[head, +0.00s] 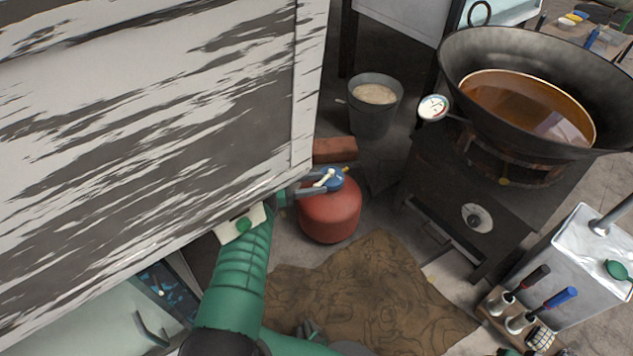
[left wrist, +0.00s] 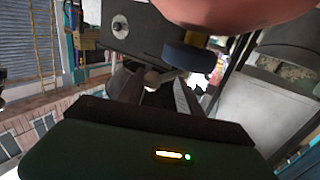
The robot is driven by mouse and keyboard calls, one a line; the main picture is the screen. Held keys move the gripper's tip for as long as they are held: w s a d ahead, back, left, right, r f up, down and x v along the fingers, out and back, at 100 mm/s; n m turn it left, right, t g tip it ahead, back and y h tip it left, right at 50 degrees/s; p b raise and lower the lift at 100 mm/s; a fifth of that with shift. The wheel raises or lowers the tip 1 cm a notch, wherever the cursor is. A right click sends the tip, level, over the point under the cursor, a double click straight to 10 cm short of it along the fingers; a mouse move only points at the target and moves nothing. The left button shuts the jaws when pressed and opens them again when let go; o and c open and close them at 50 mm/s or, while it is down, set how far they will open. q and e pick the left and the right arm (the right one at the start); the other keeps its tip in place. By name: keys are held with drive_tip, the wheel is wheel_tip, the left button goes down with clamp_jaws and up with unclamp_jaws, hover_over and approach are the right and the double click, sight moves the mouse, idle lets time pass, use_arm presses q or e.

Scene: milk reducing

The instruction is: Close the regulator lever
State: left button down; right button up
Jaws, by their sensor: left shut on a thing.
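The red gas cylinder (head: 330,218) stands on the floor beside a large white-and-grey worn cabinet. The blue regulator (head: 336,177) sits on top of it, with the pale regulator lever (head: 324,180) on its left side. My left gripper (head: 316,188) reaches in from the left and is shut on the lever. In the left wrist view the cylinder (left wrist: 235,10) and blue regulator (left wrist: 190,56) are upside down, and the lever (left wrist: 160,77) shows between the fingers of my left gripper (left wrist: 155,92). A small grey part at the bottom of the head view looks like my right gripper (head: 310,332).
The worn cabinet (head: 150,100) closely borders my left arm. A bucket (head: 372,120) and a brick (head: 334,150) are behind the cylinder. A stove with a large pan (head: 460,65) stands right. A brown mat (head: 375,290) lies in front.

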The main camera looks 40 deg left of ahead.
use_arm(q)
drive_tip(key=shift+w+d+m+g+h, duration=0.2)
drive_tip(key=shift+m+g+h, duration=0.2)
drive_tip(key=shift+h, duration=0.1)
drive_tip(key=c, duration=0.8)
unclamp_jaws()
drive_tip(key=shift+d, duration=0.1)
drive_tip(key=shift+o, duration=0.2)
drive_tip(key=shift+a, duration=0.2)
